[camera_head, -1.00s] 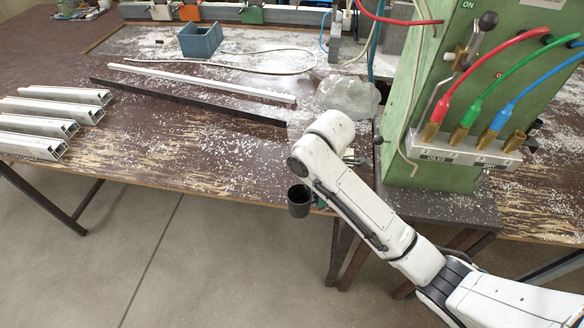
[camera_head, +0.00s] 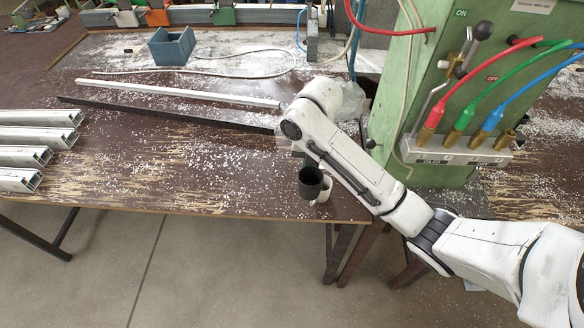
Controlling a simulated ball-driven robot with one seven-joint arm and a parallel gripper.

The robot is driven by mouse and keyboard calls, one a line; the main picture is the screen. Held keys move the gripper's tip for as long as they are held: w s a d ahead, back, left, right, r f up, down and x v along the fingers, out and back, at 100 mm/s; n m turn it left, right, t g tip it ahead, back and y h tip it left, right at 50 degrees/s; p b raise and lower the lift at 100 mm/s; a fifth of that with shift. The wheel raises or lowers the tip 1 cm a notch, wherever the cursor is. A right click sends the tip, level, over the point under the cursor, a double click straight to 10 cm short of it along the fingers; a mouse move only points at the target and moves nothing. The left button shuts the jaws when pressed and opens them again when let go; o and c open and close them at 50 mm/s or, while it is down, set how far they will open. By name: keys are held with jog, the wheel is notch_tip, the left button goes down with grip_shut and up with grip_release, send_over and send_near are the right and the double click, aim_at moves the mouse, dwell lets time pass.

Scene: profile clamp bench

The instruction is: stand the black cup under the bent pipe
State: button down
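The black cup (camera_head: 310,183) is upright, with its dark open mouth facing up, just below the elbow-like bend of my white arm. It appears over the front part of the brown table, and I cannot tell whether it touches the tabletop. My gripper (camera_head: 322,188) is mostly hidden behind the cup and my arm; only a pale part shows at the cup's right side. The cup moves with my arm, so the gripper appears shut on it. I cannot make out the bent pipe; my arm covers the area left of the green machine.
The green machine (camera_head: 440,90) with red, green and blue hoses stands right of my arm. A white bar (camera_head: 180,92) and a black bar (camera_head: 150,109) lie behind the cup. Several metal profiles (camera_head: 30,150) lie at left. A blue box (camera_head: 172,47) stands farther back. The table's front middle is clear.

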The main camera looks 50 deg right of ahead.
jog(key=w, duration=0.1)
jog(key=b, duration=0.6)
send_over(290, 172)
jog(key=s, duration=0.1)
notch_tip(290, 172, down, 7)
jog(key=shift+a+f, duration=0.15)
jog(key=shift+f, duration=0.05)
jog(key=shift+w+f, duration=0.45)
jog(key=shift+f, duration=0.25)
jog(key=shift+d+f, duration=0.2)
jog(key=shift+f, duration=1.4)
jog(key=shift+f, duration=0.2)
jog(key=c, duration=1.2)
grip_release()
jog(key=shift+o, duration=0.2)
